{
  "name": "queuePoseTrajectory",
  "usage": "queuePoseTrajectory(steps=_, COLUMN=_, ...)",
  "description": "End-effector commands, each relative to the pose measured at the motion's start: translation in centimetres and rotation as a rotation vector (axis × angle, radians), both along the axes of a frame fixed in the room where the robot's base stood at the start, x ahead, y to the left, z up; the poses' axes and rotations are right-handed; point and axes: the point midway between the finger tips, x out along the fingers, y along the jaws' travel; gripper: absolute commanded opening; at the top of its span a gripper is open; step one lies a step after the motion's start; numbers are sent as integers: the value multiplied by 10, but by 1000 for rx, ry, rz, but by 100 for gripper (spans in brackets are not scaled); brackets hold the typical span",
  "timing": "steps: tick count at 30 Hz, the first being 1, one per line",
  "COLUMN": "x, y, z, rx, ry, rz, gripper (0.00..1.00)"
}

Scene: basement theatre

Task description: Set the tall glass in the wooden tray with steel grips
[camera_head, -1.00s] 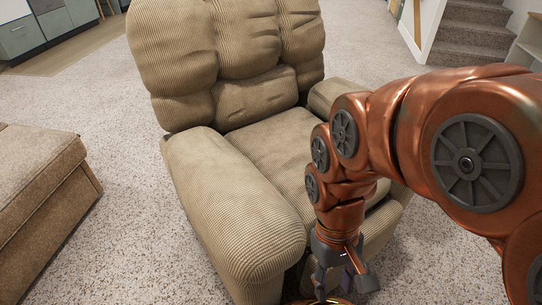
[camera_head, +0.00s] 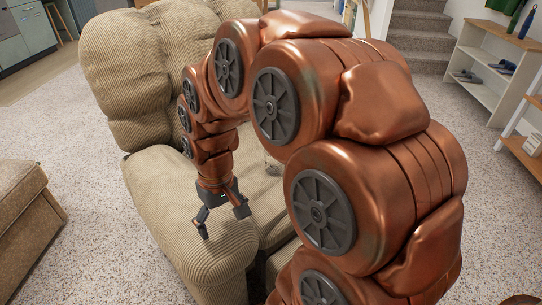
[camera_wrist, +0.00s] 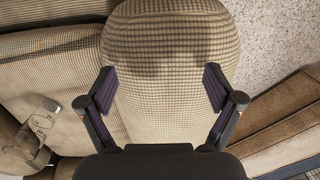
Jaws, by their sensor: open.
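A clear glass (camera_wrist: 38,128) shows at the left of the wrist view, on the seat of the tan recliner. In the head view, a small clear part of what looks like the glass (camera_head: 272,167) shows on the seat beside my arm, which hides the rest. My gripper (camera_head: 222,222) points down above the recliner's armrest (camera_head: 190,245), to the left of the seat. In the wrist view my gripper (camera_wrist: 160,85) has its fingers wide apart with nothing between them, over the ribbed armrest. I do not see the wooden tray in either view.
The recliner's back (camera_head: 140,75) rises behind my gripper. A brown sofa or ottoman (camera_head: 25,215) stands at the left, with open carpet (camera_head: 105,225) between. White shelves (camera_head: 490,75) stand at the right. A brown round edge (camera_head: 522,299) shows at the bottom right.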

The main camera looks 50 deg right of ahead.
Motion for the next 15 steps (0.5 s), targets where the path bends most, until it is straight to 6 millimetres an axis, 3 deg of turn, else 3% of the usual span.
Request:
queuePoseTrajectory(steps=3, x=44, y=-49, z=8, rx=-12, ry=-92, rz=-75, gripper=91)
queuePoseTrajectory(steps=7, x=82, y=-113, z=14, rx=-40, ry=-193, rz=-158, gripper=91)
queuePoseTrajectory(steps=12, x=110, y=-205, z=19, rx=-96, ry=-306, rz=-267, gripper=91)
queuePoseTrajectory(steps=15, x=114, y=-250, z=20, rx=-127, ry=-352, rz=-318, gripper=91)
